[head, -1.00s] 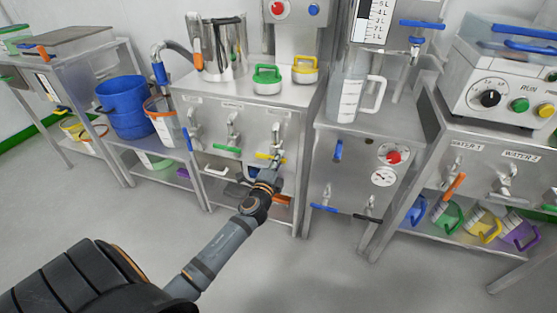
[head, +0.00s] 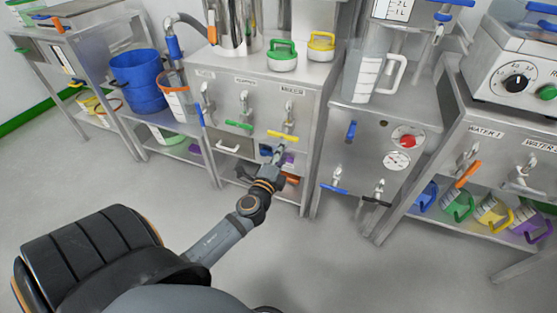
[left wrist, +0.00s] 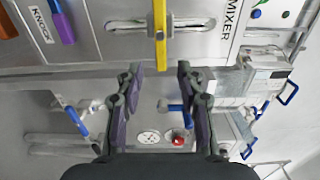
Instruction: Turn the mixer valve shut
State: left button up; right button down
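The mixer valve is a metal tap with a yellow handle (head: 283,136) on the steel cabinet front, the rightmost of three taps. In the head view the handle lies about level. In the left wrist view the yellow handle (left wrist: 160,35) runs up the picture beside the MIXER label, beyond the fingertips. My left gripper (head: 273,153) is just below the handle in the head view. In the left wrist view my left gripper (left wrist: 160,72) has its two fingers spread wide, with nothing between them, and appears apart from the handle. My right gripper is not in view.
A tap with a green handle (head: 239,126) is left of the mixer valve. A cabinet with a red knob (head: 407,141) stands to the right. The floor in front is clear.

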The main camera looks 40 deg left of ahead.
pick_arm(q)
jog(key=v, duration=0.4)
jog(key=shift+s, duration=0.25)
